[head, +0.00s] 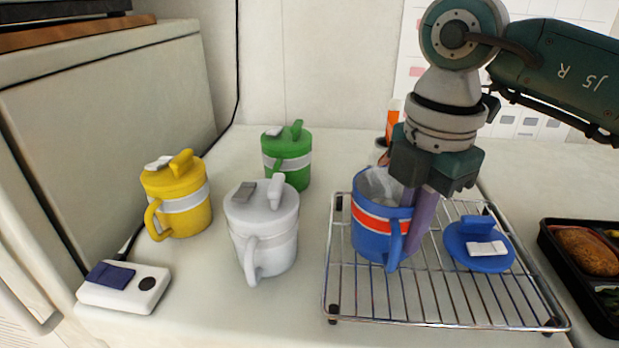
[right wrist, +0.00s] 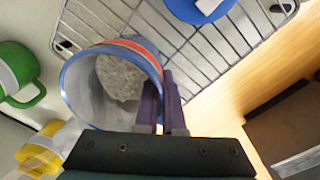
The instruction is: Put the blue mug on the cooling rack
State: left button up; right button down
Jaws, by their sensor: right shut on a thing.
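The blue mug (head: 368,239) has an orange-red band and an open top. It is upright at the left part of the wire cooling rack (head: 450,322) and appears to rest on it. My right gripper (head: 421,218) comes down from above, shut at the mug's right side near the handle. In the right wrist view, its purple fingers (right wrist: 161,104) are close together at the mug's rim (right wrist: 66,88). My left gripper is not in view.
A blue lid (head: 480,243) lies on the rack's right part. White (head: 262,228), yellow (head: 178,195) and green (head: 287,155) lidded mugs stand to the left. A small white box (head: 124,288) is front left. A black bento tray (head: 590,265) is at the right edge.

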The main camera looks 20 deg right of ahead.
jog(key=c, duration=1.4)
grip_release()
jog(key=shift+f, duration=0.1)
jog(key=shift+c, duration=0.2)
jog(key=o, duration=0.4)
